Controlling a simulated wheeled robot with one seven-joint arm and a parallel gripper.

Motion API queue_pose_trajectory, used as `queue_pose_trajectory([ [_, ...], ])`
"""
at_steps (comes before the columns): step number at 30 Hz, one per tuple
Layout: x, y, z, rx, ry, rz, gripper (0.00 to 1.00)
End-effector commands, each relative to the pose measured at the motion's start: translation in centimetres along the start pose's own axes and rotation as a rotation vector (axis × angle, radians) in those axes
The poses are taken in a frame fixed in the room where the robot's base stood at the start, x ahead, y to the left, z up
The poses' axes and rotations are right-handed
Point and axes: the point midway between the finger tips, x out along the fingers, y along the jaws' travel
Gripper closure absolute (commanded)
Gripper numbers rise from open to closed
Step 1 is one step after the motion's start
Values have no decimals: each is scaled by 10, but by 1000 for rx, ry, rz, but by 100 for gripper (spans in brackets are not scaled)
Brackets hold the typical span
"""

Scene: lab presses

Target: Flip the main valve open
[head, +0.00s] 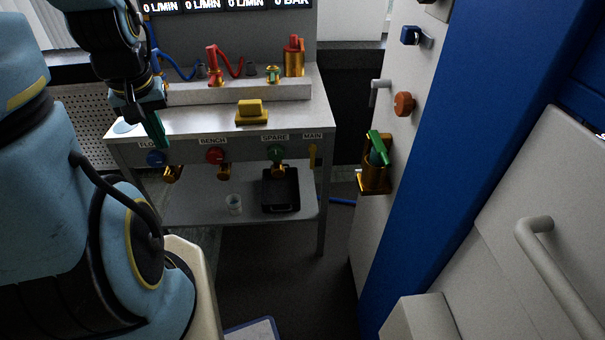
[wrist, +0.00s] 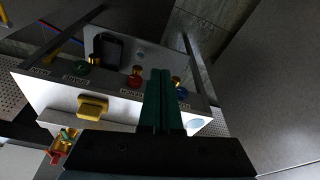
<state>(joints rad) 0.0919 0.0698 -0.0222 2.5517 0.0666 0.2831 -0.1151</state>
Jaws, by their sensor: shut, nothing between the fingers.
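The main valve (head: 312,155) shows as a narrow yellow handle hanging upright below the MAIN label (head: 312,135), at the right end of the bench's front panel. My gripper (head: 160,142) is over the left end of the bench, far from the main valve, near the blue FLOW knob (head: 156,158). In the wrist view its green fingers (wrist: 161,74) are together, with nothing between them.
The red BENCH knob (head: 215,155) and green SPARE knob (head: 277,153) stand between my gripper and the main valve. A yellow block (head: 252,112) sits on the bench top. A fitted panel (head: 400,160) stands right.

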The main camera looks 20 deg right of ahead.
Motion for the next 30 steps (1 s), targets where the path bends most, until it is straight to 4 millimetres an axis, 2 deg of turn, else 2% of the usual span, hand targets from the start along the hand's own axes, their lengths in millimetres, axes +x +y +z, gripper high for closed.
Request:
queue_pose_trajectory([
  [1, 39, 1, -4, -16, 41, 1, 100],
  [6, 123, 18, -39, -88, 230, 73, 100],
  [11, 190, 51, -65, -163, 379, 239, 100],
  [15, 240, 90, -75, -238, 457, 449, 100],
  [18, 271, 120, -76, -300, 479, 628, 100],
  [22, 302, 158, -68, -389, 458, 886, 100],
  [27, 321, 192, -50, -500, 367, 1196, 100],
  [30, 324, 203, -42, -549, 307, 1330, 100],
])
